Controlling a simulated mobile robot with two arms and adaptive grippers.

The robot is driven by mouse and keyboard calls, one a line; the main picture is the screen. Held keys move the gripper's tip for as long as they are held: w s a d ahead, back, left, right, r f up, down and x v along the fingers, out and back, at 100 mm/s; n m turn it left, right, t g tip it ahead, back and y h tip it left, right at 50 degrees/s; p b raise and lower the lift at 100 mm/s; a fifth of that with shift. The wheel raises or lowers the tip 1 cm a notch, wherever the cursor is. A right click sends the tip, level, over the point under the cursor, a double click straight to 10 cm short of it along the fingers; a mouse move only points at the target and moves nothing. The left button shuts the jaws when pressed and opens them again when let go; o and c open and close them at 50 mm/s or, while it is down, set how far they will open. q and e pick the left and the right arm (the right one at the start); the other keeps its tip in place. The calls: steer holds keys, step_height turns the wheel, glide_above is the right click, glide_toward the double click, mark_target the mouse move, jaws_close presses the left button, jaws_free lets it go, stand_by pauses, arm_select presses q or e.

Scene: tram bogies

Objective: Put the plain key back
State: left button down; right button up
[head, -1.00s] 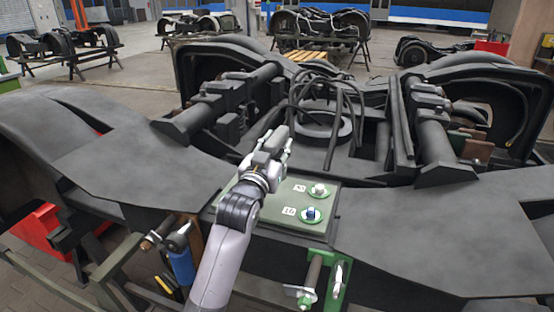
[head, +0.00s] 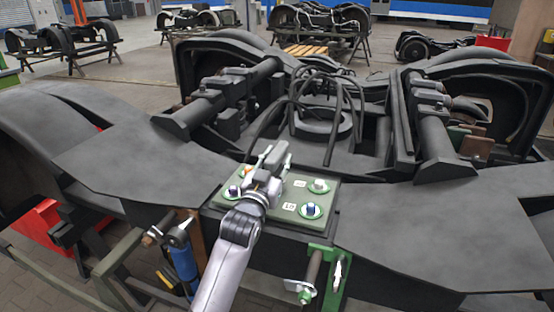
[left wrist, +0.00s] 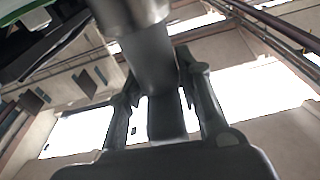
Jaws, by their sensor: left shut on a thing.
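My left gripper (head: 273,157) is shut on a plain grey key (head: 281,151) and holds it over the green plate (head: 273,205). In the left wrist view the key (left wrist: 152,60) is a grey cylinder with a wider, brighter collar at the top, between the two dark fingers (left wrist: 167,105). The plate bears bolts in round green seats: a blue-topped one (head: 310,210) at the right front, a pale one (head: 320,186) behind it, and another blue one (head: 233,191) at the left. My arm and gripper hide part of the plate. My right gripper is not in view.
A green bracket (head: 336,272) with a hanging tool (head: 314,268) is fixed to the frame's front, right of my arm. More tools, one with a blue handle (head: 184,262), hang left of it. The dark bogie frame (head: 420,230) spreads on both sides; hoops (head: 330,100) rise behind the plate.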

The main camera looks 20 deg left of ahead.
arm_select(q)
steer(key=shift+f, duration=0.1)
steer(key=c, duration=1.2)
jaws_free()
steer(key=shift+o, duration=0.2)
steer(key=shift+r, duration=0.45)
steer(key=s+f+b, duration=0.1)
steer(key=s+b, duration=0.1)
steer(key=s, duration=1)
steer(key=shift+a+f+b, duration=0.15)
steer(key=shift+b, duration=0.25)
